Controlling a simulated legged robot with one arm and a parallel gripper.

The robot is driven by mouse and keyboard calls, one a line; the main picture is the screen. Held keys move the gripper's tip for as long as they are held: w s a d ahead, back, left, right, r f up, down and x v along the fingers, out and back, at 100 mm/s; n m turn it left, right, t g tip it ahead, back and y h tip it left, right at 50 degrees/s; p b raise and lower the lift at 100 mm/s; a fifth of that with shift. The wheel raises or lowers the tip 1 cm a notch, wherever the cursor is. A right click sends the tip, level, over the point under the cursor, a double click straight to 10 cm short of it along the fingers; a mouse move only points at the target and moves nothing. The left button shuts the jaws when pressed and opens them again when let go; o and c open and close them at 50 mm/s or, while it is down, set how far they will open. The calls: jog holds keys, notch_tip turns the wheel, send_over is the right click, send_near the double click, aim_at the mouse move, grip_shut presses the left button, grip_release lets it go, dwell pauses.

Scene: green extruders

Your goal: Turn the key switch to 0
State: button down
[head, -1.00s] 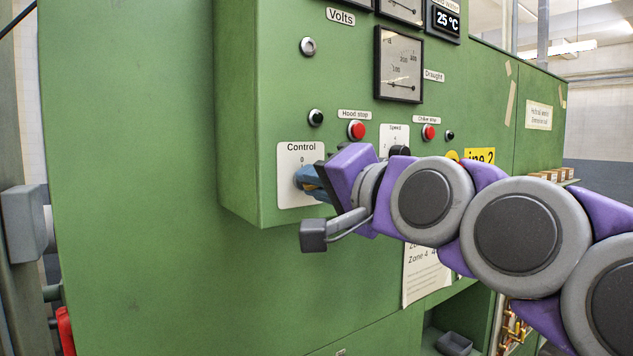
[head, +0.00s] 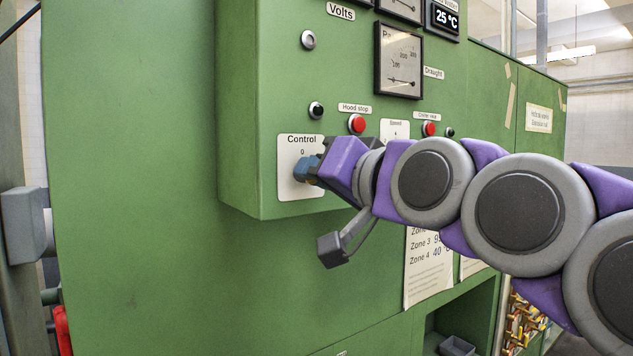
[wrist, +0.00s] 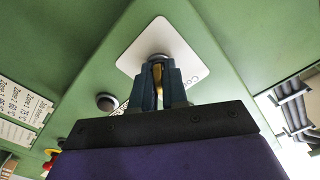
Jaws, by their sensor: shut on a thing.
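The white Control plate (head: 300,183) is on the front of the green cabinet box, with a 0 mark at its top. It also shows in the wrist view (wrist: 135,58). My gripper (head: 305,170) is at this plate, with its blue fingers against the middle of it. In the wrist view my gripper (wrist: 158,72) is shut on the key switch (wrist: 157,72), of which a brass-coloured strip shows between the fingers and a grey round collar above them. In the head view the key is hidden behind the fingers, so its angle to the 0 mark cannot be told there.
Right of the plate are a black button (head: 316,110), a red Hood stop button (head: 357,124) and another red button (head: 429,129). My arm covers part of the Speed plate (head: 395,130). Paper sheets (head: 420,270) hang below. The green panel at lower left is clear.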

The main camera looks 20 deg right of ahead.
jog(key=n, duration=0.3)
jog(key=n+b, duration=0.1)
jog(key=n, duration=0.2)
jog(key=shift+a+f+n, duration=0.15)
jog(key=shift+f+n, duration=0.05)
jog(key=shift+n, duration=0.1)
dwell(0.4)
jog(key=c, duration=1.2)
grip_release()
jog(key=shift+r, duration=0.1)
jog(key=shift+c, duration=0.2)
jog(key=shift+s, duration=0.1)
jog(key=v, duration=1.7)
jog(key=shift+s+d, duration=0.15)
jog(key=shift+d, duration=0.05)
jog(key=shift+b, duration=0.3)
